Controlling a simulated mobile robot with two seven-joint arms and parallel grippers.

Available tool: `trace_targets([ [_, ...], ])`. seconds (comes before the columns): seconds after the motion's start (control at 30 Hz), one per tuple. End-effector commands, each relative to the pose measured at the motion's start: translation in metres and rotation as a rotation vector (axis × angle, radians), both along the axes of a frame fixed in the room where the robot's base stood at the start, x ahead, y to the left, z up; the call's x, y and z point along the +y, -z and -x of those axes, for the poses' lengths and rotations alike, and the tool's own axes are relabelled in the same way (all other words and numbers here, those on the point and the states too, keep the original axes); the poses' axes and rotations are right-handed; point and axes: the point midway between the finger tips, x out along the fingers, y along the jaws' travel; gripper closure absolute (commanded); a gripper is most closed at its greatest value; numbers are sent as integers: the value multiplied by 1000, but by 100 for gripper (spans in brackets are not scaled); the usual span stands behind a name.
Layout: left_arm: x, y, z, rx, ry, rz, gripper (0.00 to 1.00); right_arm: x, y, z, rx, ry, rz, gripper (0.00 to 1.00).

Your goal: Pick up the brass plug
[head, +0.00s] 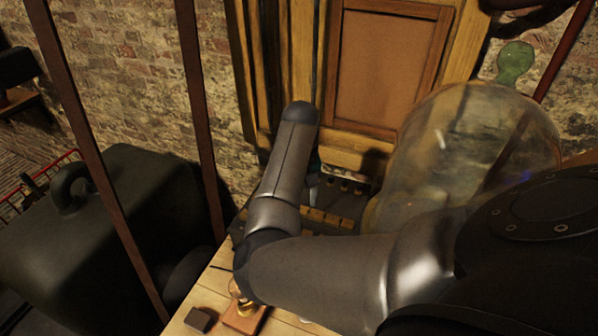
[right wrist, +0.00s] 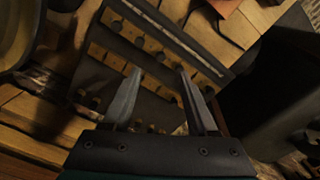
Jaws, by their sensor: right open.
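My right arm crosses the head view, and its forearm covers much of the bench. A small part of my right gripper (head: 313,185) shows beside the forearm, above a wooden peg board. In the right wrist view my right gripper (right wrist: 161,86) is open, with nothing between its fingers. Beyond the fingers is the board (right wrist: 150,62) with rows of dark pegs or holes. I cannot make out a brass plug there. A small brass-coloured piece (head: 243,305) sits on a reddish-brown block in the head view; I cannot tell whether it is the plug. My left gripper is not in view.
A large glass jar (head: 478,140) stands at the right, partly behind my arm. A wooden cabinet (head: 388,65) is at the back. A small dark block (head: 201,319) lies at the bench's front left. A big black weight-like object (head: 95,235) stands left of the bench.

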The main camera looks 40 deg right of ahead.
Motion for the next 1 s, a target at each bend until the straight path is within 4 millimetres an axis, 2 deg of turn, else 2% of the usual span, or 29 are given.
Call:
trace_targets([
  [0.1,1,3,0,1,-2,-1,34,0,26,1,3,0,-2,41],
  [0.2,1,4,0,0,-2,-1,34,0,39,0,1,-1,0,41],
  [0.47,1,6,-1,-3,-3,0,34,0,56,-1,1,-1,-1,41],
  [0.73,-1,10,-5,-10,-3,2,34,0,92,-4,0,-1,1,41],
  [1.0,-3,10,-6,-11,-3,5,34,0,99,-4,-3,-1,2,41],
])
